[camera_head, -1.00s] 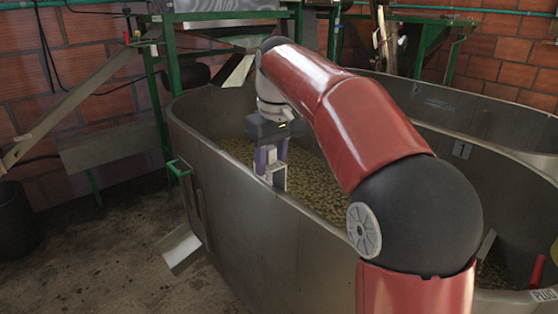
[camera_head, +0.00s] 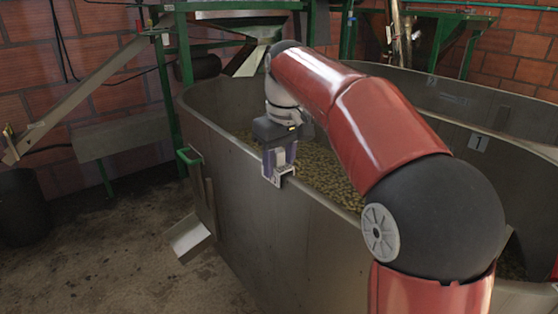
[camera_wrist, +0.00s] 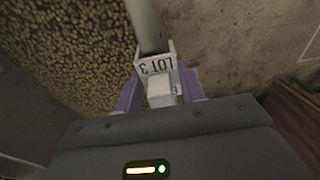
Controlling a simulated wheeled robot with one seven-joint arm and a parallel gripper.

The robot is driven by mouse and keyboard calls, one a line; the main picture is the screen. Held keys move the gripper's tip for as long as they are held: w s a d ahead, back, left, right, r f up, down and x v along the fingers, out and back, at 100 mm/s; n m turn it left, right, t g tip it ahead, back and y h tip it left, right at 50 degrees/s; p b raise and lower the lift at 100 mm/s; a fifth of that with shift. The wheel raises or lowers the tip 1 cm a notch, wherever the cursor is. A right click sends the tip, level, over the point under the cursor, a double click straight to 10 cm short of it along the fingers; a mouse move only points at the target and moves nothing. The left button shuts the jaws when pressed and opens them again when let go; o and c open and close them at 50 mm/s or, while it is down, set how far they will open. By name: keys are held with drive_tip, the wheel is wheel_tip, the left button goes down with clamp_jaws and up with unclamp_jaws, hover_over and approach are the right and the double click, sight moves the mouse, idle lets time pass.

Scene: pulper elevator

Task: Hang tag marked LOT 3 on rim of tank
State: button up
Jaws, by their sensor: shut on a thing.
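The tag marked LOT 3 is a small white bracket-like piece (camera_head: 279,173) with dark lettering, which reads upside down in the wrist view (camera_wrist: 157,66). My gripper (camera_head: 278,158) is shut on it, with a purple finger on each side (camera_wrist: 160,92). The tank is a large grey metal vat (camera_head: 262,220) holding pale brownish-green beans. In the head view the tag overlaps the tank's near rim. In the wrist view the rim (camera_wrist: 147,26) runs up to the tag and passes behind it. I cannot tell whether the tag touches or straddles the rim.
A plate marked 1 (camera_head: 479,143) is on a tank wall to the right. A green handle (camera_head: 188,156) and a metal chute (camera_head: 187,238) stick out from the tank's left end. A dark bin (camera_head: 22,207) stands far left on the concrete floor.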

drive_tip(key=o, duration=1.1)
drive_tip(key=shift+c, duration=0.2)
